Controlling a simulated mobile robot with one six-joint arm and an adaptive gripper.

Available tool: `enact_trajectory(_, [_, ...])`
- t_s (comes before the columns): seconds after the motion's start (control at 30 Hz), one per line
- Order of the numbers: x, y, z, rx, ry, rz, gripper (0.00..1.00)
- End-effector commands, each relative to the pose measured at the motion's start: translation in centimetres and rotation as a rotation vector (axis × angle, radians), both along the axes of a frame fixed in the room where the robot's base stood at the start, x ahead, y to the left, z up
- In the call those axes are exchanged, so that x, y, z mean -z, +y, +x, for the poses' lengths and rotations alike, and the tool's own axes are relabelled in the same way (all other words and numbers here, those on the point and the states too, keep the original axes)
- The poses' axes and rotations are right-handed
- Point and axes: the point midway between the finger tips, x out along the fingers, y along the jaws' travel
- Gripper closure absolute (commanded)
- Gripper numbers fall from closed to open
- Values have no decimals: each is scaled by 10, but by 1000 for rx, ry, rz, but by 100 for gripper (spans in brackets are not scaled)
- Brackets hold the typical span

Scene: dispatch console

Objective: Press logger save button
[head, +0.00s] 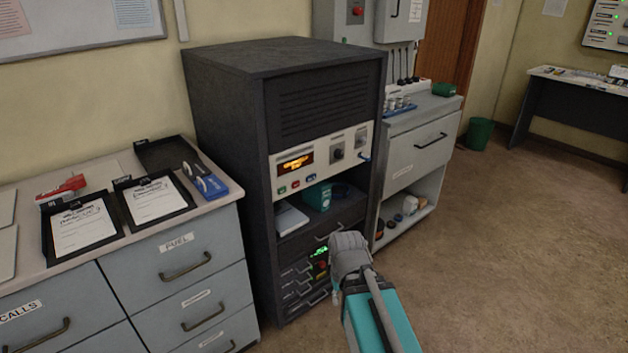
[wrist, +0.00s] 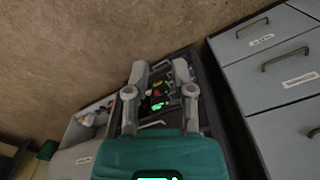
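A dark rack cabinet (head: 228,150) stands in the middle of the head view. Its upper cream panel (head: 345,163) has an amber display, a knob and small buttons in red, green and other colours. Lower down, a unit with a lit green display (head: 320,251) and a small red button (head: 322,264) sits above dark drawers. I cannot read which unit is the logger. My gripper (wrist: 161,72) is in front of the lower rack, its fingers apart and empty. Between them the wrist view shows the green display (wrist: 157,106) and red and yellow spots. The gripper partly hides the lower unit in the head view.
Grey drawers (head: 185,262) with clipboards on top stand left of the rack. A grey cabinet (head: 424,140) with an open lower shelf stands to its right. A drawer handle (head: 328,232) juts out close to my gripper. The floor (head: 510,250) on the right is clear.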

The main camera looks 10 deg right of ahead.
Motion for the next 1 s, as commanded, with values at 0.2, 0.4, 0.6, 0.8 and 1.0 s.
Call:
enact_trajectory(0.2, [0,0,0,0,0,0,100])
enact_trajectory(0.4, [0,0,0,0,0,0,100])
enact_trajectory(0.6, [0,0,0,0,0,0,100])
enact_trajectory(0.8, [0,0,0,0,0,0,100])
enact_trajectory(1.0, [0,0,0,0,0,0,100])
